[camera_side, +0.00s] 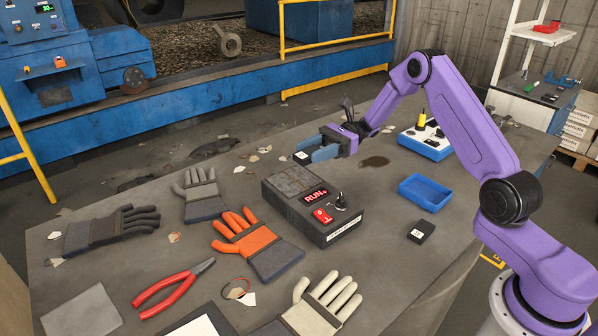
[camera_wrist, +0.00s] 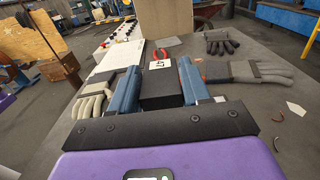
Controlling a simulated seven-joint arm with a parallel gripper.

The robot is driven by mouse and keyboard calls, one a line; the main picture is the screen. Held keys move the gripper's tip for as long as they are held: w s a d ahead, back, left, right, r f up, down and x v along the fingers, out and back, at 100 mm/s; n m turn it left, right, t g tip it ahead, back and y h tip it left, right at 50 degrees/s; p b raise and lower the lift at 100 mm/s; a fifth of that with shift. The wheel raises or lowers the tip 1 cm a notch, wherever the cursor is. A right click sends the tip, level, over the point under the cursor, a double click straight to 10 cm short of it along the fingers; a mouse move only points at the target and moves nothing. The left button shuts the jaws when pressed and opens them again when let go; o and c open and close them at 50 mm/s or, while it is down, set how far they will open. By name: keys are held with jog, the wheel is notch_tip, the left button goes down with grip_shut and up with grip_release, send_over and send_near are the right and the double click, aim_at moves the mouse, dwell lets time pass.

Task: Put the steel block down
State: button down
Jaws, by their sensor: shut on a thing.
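The steel block (camera_wrist: 160,90) is a dark block with a white label bearing black characters. In the wrist view it sits between the two blue fingers of my gripper (camera_wrist: 160,78), which is shut on it. In the side view my gripper (camera_side: 314,152) is over the far middle part of the workbench, behind the control box, pointing left. The labelled end of the block (camera_side: 301,158) shows at the fingertips; the rest is hidden by the fingers. I cannot tell whether the block touches the bench top.
A dark control box (camera_side: 300,200) with a RUN display stands in front of my gripper. A blue tray (camera_side: 425,192), a small black labelled block (camera_side: 420,231) and a switch panel (camera_side: 425,142) lie to the right. Gloves (camera_side: 200,192) and red pliers (camera_side: 172,290) are left and in front.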

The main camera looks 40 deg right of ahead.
send_over(299, 178)
notch_tip(299, 178, down, 6)
jog(key=shift+s+r, duration=0.1)
jog(key=shift+r, duration=0.05)
jog(key=shift+f, duration=1.45)
jog(key=shift+f, duration=0.2)
jog(key=c, duration=0.5)
grip_release()
jog(key=d, duration=1.7)
jog(key=shift+d+f, duration=0.1)
jog(key=shift+d, duration=0.1)
